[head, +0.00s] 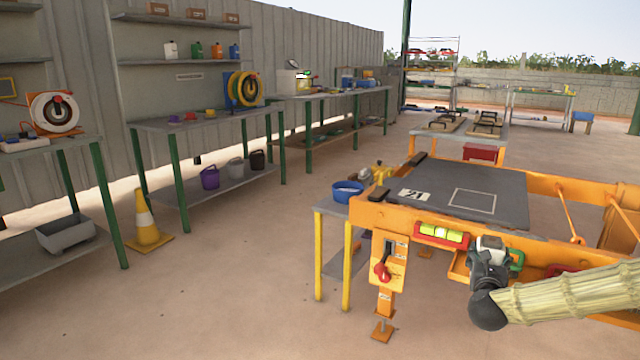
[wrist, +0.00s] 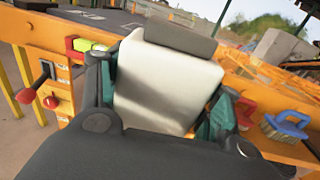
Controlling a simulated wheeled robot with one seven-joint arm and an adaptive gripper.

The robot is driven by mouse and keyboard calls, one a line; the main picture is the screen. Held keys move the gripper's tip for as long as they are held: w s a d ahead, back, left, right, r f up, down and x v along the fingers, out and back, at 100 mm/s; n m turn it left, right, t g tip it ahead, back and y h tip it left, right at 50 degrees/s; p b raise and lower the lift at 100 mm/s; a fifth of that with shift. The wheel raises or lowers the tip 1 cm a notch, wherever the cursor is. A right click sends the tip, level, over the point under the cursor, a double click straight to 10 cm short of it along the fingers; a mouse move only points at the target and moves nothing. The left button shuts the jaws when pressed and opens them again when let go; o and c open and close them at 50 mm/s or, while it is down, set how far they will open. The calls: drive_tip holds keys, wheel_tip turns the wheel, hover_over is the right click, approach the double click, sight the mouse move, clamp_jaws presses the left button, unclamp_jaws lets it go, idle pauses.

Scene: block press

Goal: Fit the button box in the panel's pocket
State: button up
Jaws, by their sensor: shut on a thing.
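A cream-white box with a grey end, which I take for the button box (wrist: 168,85), sits between the fingers of my gripper (wrist: 165,98) in the wrist view. My gripper is shut on it, with a dark finger on each side. In the head view the box (head: 491,243) shows small above my gripper (head: 490,256), in front of the orange frame's near side. An orange panel (head: 399,251) with a red lever (head: 382,271) hangs at the frame's left corner. I cannot make out the pocket clearly; the box's buttons do not show.
The dark tabletop (head: 510,185) carries a white square outline and a "21" label. A red holder with a yellow-green level (head: 441,233) is on the frame's near edge. A blue-handled tool (wrist: 287,125) lies right of my gripper. A blue bowl (head: 347,191) stands left.

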drive_tip(key=s+a+f+n+t+y, duration=0.1)
drive_tip(key=s+a+f+n+y, duration=0.2)
drive_tip(key=a+f, duration=0.5)
drive_tip(key=s+a+f+y, duration=0.2)
drive_tip(key=s+a+f, duration=0.35)
drive_tip(key=a, duration=0.55)
drive_tip(key=s+a+f+n+t+y, duration=0.1)
drive_tip(key=s+a+f+n+y, duration=0.15)
drive_tip(key=a+f, duration=0.55)
drive_tip(key=s+a+r+p, duration=0.1)
drive_tip(key=s+r+p, duration=0.2)
drive_tip(key=r+p, duration=1.2)
drive_tip(key=s+r+p, duration=0.4)
drive_tip(key=r+p, duration=0.9)
drive_tip(key=r, duration=0.3)
drive_tip(key=s+f, duration=0.6)
drive_tip(key=f, duration=0.1)
drive_tip(key=shift+f, duration=0.35)
